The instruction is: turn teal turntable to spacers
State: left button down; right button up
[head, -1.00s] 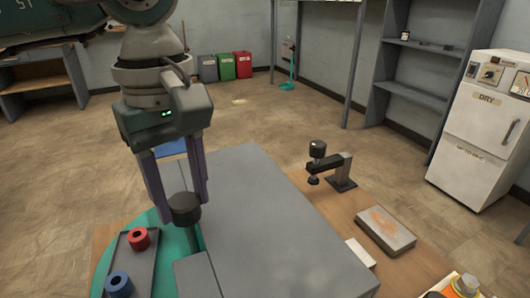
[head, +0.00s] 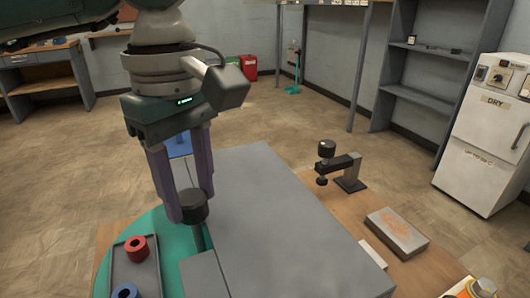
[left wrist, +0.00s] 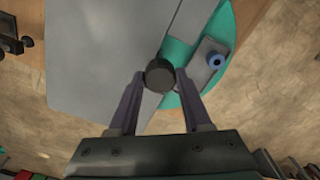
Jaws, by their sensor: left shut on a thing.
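The teal turntable (head: 112,276) is at the lower left in the head view, partly covered by a grey block. It also shows in the left wrist view (left wrist: 182,52). A black round knob (head: 193,207) on a post stands at its far side. My left gripper (head: 190,208) is shut on this knob, one finger on each side, as the left wrist view (left wrist: 158,78) also shows. On the turntable is a grey tray (head: 142,272) with a red ring spacer (head: 136,248) and a blue ring spacer (head: 125,291). My right gripper is not in view.
A large grey block (head: 270,215) covers the table's middle, right beside the knob. To its right are a black-and-grey clamp (head: 345,170), a flat stone-like block (head: 396,232) and a small white block (head: 373,253). A white dryer cabinet (head: 485,140) stands beyond.

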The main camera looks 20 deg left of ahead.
pick_arm(q)
jog(key=shift+c, duration=1.7)
grip_release()
jog(key=shift+r, duration=0.1)
notch_tip(320, 180, up, 10)
